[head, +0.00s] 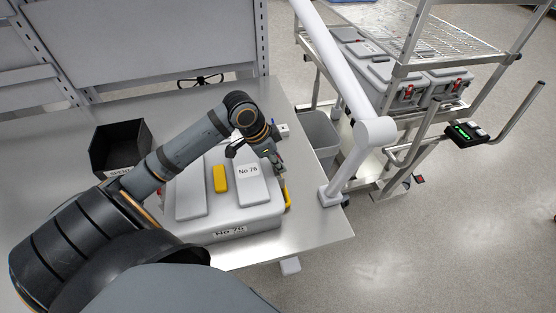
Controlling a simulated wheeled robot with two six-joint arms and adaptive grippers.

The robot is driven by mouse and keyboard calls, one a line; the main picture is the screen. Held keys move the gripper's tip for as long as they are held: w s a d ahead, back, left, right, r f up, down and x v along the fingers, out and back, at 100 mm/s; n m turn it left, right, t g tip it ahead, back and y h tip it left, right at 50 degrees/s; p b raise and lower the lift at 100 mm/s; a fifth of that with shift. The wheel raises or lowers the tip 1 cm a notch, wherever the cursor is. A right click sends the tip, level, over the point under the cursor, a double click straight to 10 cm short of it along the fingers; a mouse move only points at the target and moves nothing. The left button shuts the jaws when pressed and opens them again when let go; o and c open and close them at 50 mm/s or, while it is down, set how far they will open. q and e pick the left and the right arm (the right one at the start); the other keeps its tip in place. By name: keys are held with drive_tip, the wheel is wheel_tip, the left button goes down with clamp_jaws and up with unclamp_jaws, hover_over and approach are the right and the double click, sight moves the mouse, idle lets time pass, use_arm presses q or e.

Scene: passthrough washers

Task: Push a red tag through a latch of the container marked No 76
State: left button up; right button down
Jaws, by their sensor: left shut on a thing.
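The light grey container marked No 76 (262,213) sits on the metal bench, with its number on the lid and front. My left gripper (279,166) is at the lid's right edge, just above that latch, pointing down. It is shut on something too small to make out. I cannot tell whether this touches the latch. A red spot (160,188) shows beside my arm at the left. My right gripper is out of view.
A black open bin (108,150) stands on the bench (315,236) at left. A white post (352,165) rises at the bench's right edge. A grey waste bin (322,140) is behind it. A metal cart (399,68) holds grey containers (400,95) with red tags.

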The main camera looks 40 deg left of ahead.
use_arm(q)
drive_tip(key=shift+f, duration=0.15)
drive_tip(key=shift+f+b, duration=0.4)
drive_tip(key=shift+f, duration=0.35)
drive_tip(key=shift+f, duration=0.25)
idle(0.5)
drive_tip(key=o, duration=0.8)
drive_tip(key=shift+o, duration=0.2)
drive_tip(key=o, duration=0.4)
drive_tip(key=shift+o, duration=0.2)
drive_tip(key=shift+a, duration=0.1)
drive_tip(key=shift+r, duration=0.15)
